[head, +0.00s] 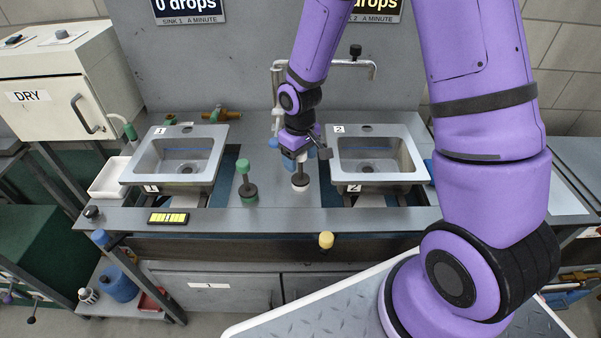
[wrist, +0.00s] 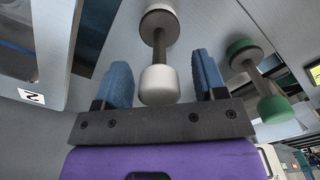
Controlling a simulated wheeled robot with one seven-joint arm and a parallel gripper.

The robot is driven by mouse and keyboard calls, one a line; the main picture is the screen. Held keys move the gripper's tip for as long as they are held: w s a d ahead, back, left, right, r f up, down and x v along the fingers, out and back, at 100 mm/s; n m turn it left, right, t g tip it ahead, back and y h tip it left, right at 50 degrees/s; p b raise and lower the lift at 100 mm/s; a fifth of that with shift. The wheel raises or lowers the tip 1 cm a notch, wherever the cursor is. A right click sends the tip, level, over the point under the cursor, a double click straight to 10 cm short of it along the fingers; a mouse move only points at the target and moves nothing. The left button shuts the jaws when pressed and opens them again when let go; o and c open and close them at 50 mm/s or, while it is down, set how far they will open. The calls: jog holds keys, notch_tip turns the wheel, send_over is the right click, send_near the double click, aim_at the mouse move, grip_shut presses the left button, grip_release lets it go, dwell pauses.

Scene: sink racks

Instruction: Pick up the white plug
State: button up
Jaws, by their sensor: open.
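The white plug (head: 300,180) stands upright on the grey counter between the two sinks, with a white knob on a dark stem. My gripper (head: 301,156) is just above it in the head view, and the arm partly hides its top. In the wrist view the plug's white knob (wrist: 158,85) lies between the two blue fingers of my gripper (wrist: 162,62). Gaps show on both sides of the knob, so the fingers are open around it and not gripping.
A green plug (head: 247,188) stands close by on the left; it also shows in the wrist view (wrist: 268,92). Sink 1 (head: 149,172) is to the left and sink 2 (head: 404,178) to the right. A tap (head: 277,95) rises behind my gripper.

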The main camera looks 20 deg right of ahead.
jog(key=shift+f, duration=0.45)
jog(key=c, duration=1)
jog(key=shift+r, duration=0.1)
